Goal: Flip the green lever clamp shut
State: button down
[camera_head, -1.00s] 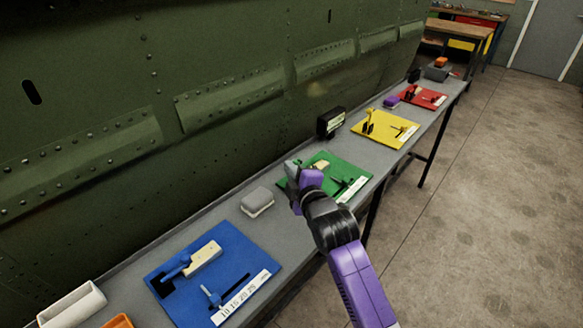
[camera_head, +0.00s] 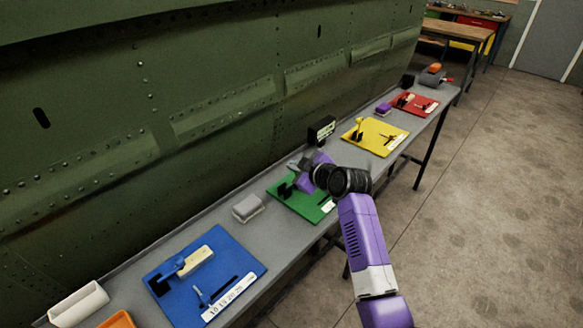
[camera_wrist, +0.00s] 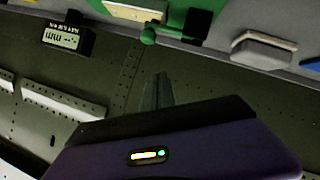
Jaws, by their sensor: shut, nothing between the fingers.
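The green board (camera_head: 317,212) lies on the long grey bench. My purple arm covers much of it. The black part of the green lever clamp (camera_head: 285,189) shows at the board's left side; its lever is hard to make out. In the wrist view, the green knob and lever (camera_wrist: 148,36) stick out past the board's edge, near a black block (camera_wrist: 196,22) and a cream piece (camera_wrist: 135,11). My gripper (camera_head: 297,166) is over the board's far edge, beside the clamp. Its fingers (camera_wrist: 160,77) are shut and empty, apart from the knob in the wrist view.
A black display box (camera_head: 321,130) stands behind the green board, close to my gripper. A grey-white block (camera_head: 248,208) lies to its left. The blue board (camera_head: 237,262), yellow board (camera_head: 376,138) and red board (camera_head: 415,105) share the bench. The riveted green fuselage wall (camera_head: 200,110) rises behind.

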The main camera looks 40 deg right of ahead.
jog(key=shift+r, duration=0.2)
jog(key=shift+r+p, duration=0.6)
jog(key=shift+r, duration=0.05)
jog(key=s+d+r, duration=0.1)
jog(key=s+r, duration=0.6)
jog(key=r, duration=0.1)
jog(key=shift+s+d+r, duration=0.2)
jog(key=shift+s+r, duration=0.1)
jog(key=shift+s, duration=0.05)
dwell(0.6)
